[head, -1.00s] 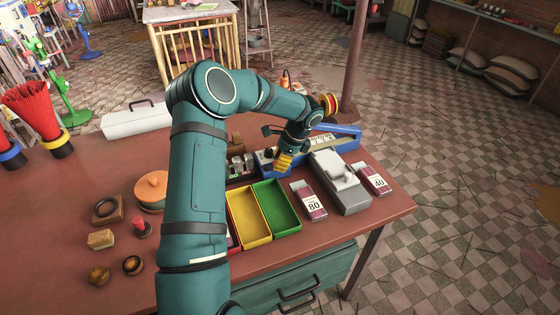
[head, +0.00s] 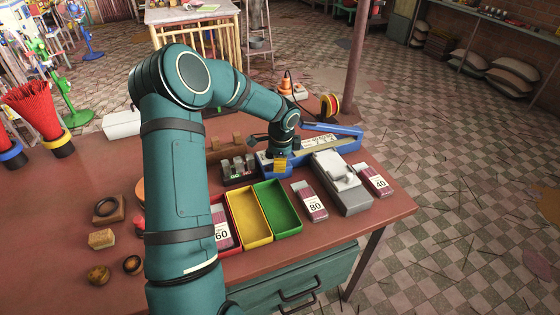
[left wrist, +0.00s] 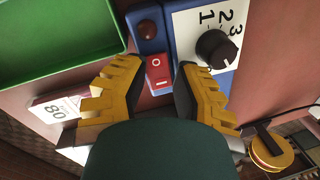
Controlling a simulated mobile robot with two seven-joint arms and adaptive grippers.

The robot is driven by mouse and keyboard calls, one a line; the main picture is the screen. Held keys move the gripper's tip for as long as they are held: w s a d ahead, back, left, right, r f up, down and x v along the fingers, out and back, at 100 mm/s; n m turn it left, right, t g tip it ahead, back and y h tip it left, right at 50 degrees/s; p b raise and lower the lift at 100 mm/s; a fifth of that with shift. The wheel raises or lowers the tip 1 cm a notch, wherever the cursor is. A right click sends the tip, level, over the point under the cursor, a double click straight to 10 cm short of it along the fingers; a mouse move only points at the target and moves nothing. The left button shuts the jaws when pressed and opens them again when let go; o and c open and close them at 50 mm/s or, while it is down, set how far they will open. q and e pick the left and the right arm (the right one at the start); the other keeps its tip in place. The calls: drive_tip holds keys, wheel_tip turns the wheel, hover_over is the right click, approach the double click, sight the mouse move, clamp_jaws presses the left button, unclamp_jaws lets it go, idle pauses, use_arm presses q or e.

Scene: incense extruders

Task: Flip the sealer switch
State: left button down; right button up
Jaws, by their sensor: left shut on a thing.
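The blue sealer (head: 350,131) lies at the right back of the table, with its long arm running to the right. In the left wrist view its red rocker switch (left wrist: 157,72) shows I and O marks, beside a dark dial (left wrist: 215,48) numbered 1, 2, 3 and a dark red round part (left wrist: 147,29). My left gripper (head: 279,165), with yellow fingers, is at the sealer's near left end. My right gripper is not in view.
Red (head: 236,240), yellow (head: 238,209) and green (head: 277,232) trays stand in front of the sealer. Packs marked 80 (head: 309,200) and 40 (head: 373,180) flank a grey device (head: 353,199). A tape roll (head: 330,105) stands behind. The table's left side holds small objects.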

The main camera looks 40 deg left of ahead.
use_arm(q)
drive_tip(key=shift+s+d+f, duration=0.15)
drive_tip(key=shift+s+f, duration=0.05)
drive_tip(key=shift+f, duration=0.1)
drive_tip(key=c, duration=0.7)
unclamp_jaws()
drive_tip(key=shift+c, duration=0.2)
drive_tip(key=shift+w, duration=0.1)
drive_tip(key=shift+r, duration=0.2)
drive_tip(key=shift+w, duration=0.1)
